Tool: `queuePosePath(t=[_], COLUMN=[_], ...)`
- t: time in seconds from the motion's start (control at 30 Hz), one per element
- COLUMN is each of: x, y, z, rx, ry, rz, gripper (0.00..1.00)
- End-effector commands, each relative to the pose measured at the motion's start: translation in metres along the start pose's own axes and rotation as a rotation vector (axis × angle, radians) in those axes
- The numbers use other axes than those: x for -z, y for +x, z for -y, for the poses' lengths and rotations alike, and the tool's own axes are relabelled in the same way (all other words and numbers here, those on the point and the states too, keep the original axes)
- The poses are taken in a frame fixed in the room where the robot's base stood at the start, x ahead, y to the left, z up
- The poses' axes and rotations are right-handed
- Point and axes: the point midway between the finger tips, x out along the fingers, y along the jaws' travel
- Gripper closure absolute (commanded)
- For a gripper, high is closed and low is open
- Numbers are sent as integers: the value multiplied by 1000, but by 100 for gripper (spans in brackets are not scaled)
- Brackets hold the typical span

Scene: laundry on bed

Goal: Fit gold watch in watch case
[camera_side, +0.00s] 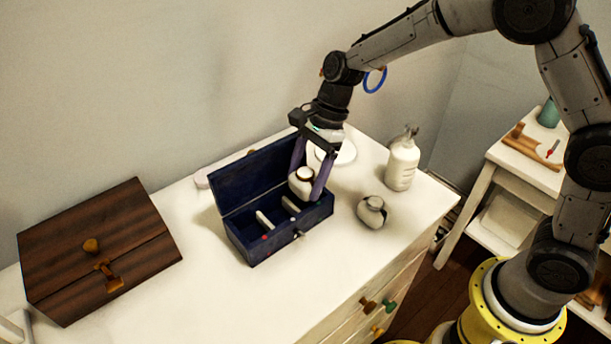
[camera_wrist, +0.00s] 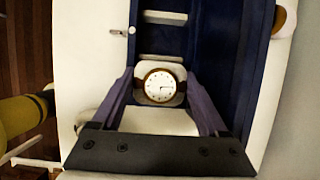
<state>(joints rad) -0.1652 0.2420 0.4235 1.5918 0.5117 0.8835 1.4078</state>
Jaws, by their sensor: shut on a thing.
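The gold watch (camera_side: 304,175) has a white round face and sits on a white cushion. It also shows in the wrist view (camera_wrist: 160,86), face up between my fingers. My gripper (camera_side: 307,185) is shut on the watch and its cushion, with one purple finger on each side; the gripper also shows in the wrist view (camera_wrist: 160,92). The watch case (camera_side: 276,243) is a dark blue box with its lid open against the back. White dividers (camera_side: 264,220) split its inside. The watch is at the right end compartment; I cannot tell how deep it sits.
A dark wooden box (camera_side: 95,250) is at the left. The dresser top (camera_side: 205,275) in front is clear.

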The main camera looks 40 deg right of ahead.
Motion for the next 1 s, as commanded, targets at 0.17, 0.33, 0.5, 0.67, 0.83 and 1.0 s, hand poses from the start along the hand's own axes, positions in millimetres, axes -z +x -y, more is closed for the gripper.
queuePosePath(t=[0.17, 0.33, 0.5, 0.67, 0.83, 1.0], x=[1, 2, 2, 3, 3, 3], y=[2, 4, 6, 8, 8, 4], z=[0, 0, 0, 0, 0, 1], rx=[0, 0, 0, -1, 0, 2], ry=[0, 0, 0, 0, 0, 0], rz=[0, 0, 1, 1, 1, 1], gripper=[81, 81, 81, 81, 0, 0])
